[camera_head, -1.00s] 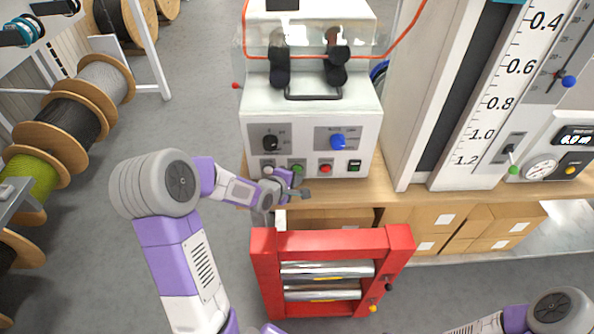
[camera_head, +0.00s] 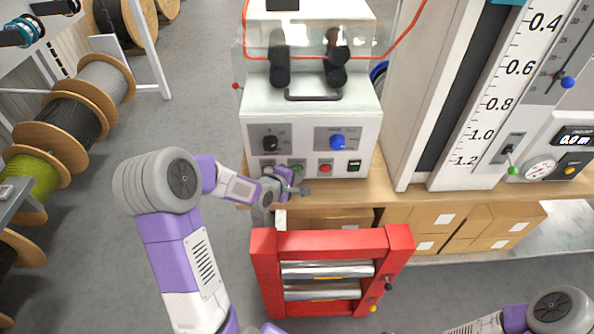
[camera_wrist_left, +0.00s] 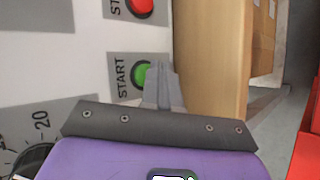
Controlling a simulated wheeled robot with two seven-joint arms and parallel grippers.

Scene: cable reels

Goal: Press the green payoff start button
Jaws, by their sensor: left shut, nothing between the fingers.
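The green start button (camera_head: 297,168) is on the lower front panel of the white machine (camera_head: 310,112) in the head view. In the left wrist view the green button (camera_wrist_left: 141,75) sits beside the word START. My left gripper (camera_head: 304,190) is just in front of the panel, below the green button. In the wrist view its fingers (camera_wrist_left: 160,70) are shut and empty, their tips overlapping the button's right edge. I cannot tell whether they touch it. My right gripper is out of view; part of my right arm shows at the lower right.
A red stop button (camera_head: 325,169) is right of the green one. A black knob (camera_head: 270,143) and a blue knob (camera_head: 337,142) are above. The wooden bench edge (camera_head: 345,192) runs below the panel. A red roller frame (camera_head: 330,240) stands in front.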

